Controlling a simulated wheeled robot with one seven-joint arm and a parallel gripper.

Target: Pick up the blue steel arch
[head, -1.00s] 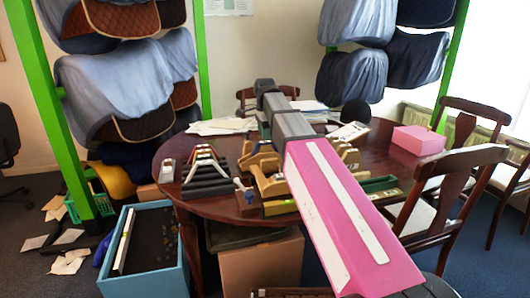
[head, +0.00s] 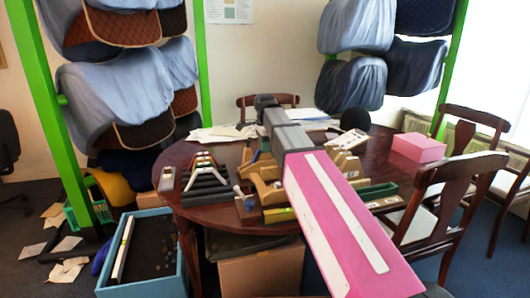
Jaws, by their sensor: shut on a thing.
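My arm reaches from the lower right over the round table (head: 190,152), and its dark far end is over the table's back part. My gripper's fingers are hidden behind my own arm, so I cannot see what is between them. I cannot make out a blue steel arch for certain. A dark stepped rack (head: 207,186) on the left of the table carries several small arches (head: 204,162) in pale and reddish tones. A small stand with a blue top (head: 239,190) is in front of the wooden pieces.
Wooden forms (head: 266,188), a green tray (head: 377,191) and a pink box (head: 418,147) are on the table. A blue bin (head: 183,270) stands on the floor at left. Chairs (head: 450,190) crowd the right side. Covered saddles (head: 120,90) hang on green racks behind.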

